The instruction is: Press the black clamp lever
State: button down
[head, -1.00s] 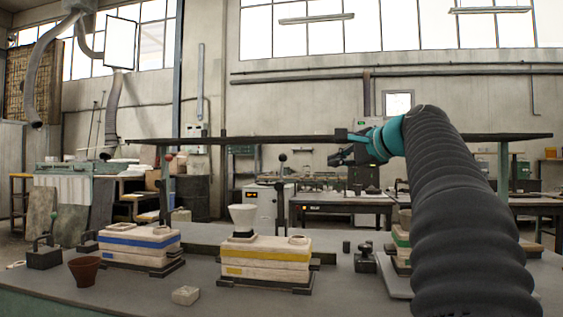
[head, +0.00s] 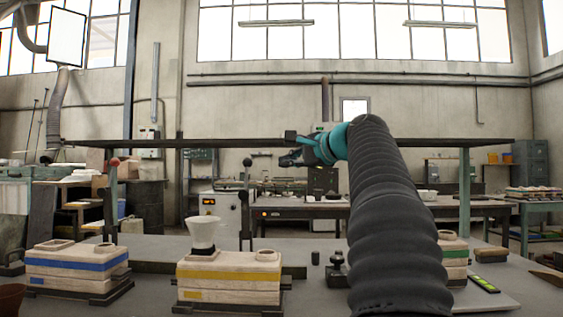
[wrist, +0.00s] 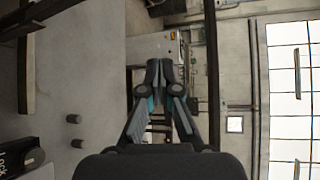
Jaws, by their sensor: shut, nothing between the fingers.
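A black-knobbed upright lever (head: 246,205) stands behind the yellow-striped mould box (head: 230,276) in the head view. Another upright lever with a red knob (head: 113,200) stands farther left, behind the blue-striped box (head: 78,264). My gripper (head: 284,160) is raised above the table, to the right of the black knob and apart from it. In the wrist view my gripper (wrist: 158,68) has its fingers together and holds nothing. A dark piece marked "Lock" (wrist: 22,157) shows at that view's lower left edge.
A long dark bar (head: 210,143) spans the scene near my gripper's height. A white cup (head: 202,232) stands on the yellow-striped box. A small black cylinder (head: 315,257) and a black knobbed block (head: 336,268) stand between that box and my arm.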

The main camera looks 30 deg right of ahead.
jog(key=w+a, duration=0.4)
jog(key=w, duration=0.2)
jog(key=shift+a+f, duration=0.4)
dwell(0.3)
